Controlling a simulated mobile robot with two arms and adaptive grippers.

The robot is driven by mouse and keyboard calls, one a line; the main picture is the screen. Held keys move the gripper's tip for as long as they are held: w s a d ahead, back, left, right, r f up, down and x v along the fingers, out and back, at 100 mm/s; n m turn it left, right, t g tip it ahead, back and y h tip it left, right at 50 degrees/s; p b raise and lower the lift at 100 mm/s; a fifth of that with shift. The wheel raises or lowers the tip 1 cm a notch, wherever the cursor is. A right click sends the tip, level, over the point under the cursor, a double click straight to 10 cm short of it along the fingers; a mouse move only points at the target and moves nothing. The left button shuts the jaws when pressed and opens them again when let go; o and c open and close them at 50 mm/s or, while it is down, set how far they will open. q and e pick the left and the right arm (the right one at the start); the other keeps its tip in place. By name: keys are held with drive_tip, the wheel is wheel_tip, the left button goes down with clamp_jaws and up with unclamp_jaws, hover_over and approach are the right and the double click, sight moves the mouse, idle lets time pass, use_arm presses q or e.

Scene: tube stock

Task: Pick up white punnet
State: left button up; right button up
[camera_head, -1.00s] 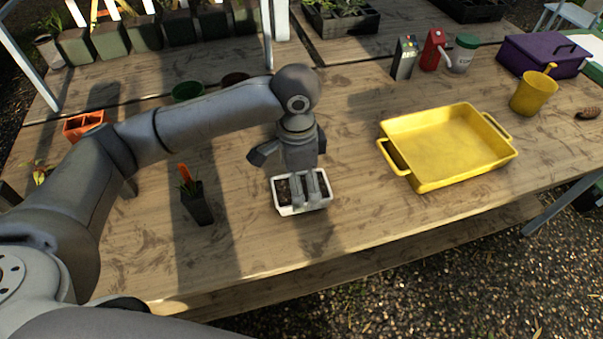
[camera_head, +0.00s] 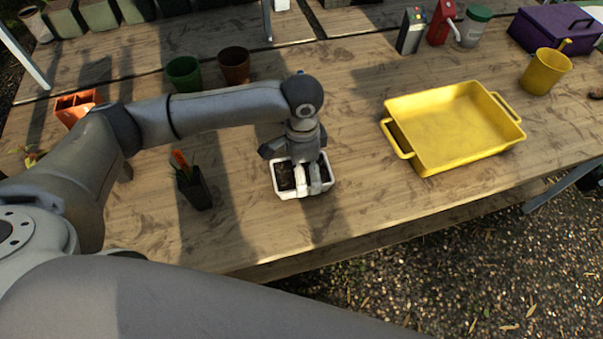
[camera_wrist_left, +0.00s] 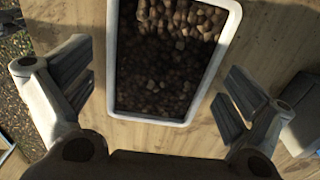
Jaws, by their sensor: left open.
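The white punnet (camera_head: 286,196) is a small rectangular tray with dark contents, standing on the wooden table near its front edge. In the left wrist view the punnet (camera_wrist_left: 150,119) shows its white rim and brown, pebble-like filling; its far end is cut off by the frame. My left gripper (camera_head: 314,180) is directly above the punnet in the head view, its fingers overlapping the tray. In the left wrist view the left gripper (camera_wrist_left: 158,88) is open, with one finger pair on each side of the punnet and a visible gap on both sides. My right gripper is not in view.
A dark pot with an orange tag (camera_head: 195,190) stands left of the punnet. A yellow tray (camera_head: 455,125) lies to the right. Green (camera_head: 184,74) and brown (camera_head: 235,66) pots stand behind my arm. Bare table lies between punnet and yellow tray.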

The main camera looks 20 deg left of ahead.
use_arm(q)
drive_tip(key=shift+f, duration=0.9)
drive_tip(key=shift+c, duration=0.3)
drive_tip(key=c, duration=1)
drive_tip(key=shift+c, duration=0.5)
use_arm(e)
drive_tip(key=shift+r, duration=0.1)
use_arm(q)
drive_tip(key=shift+r, duration=0.1)
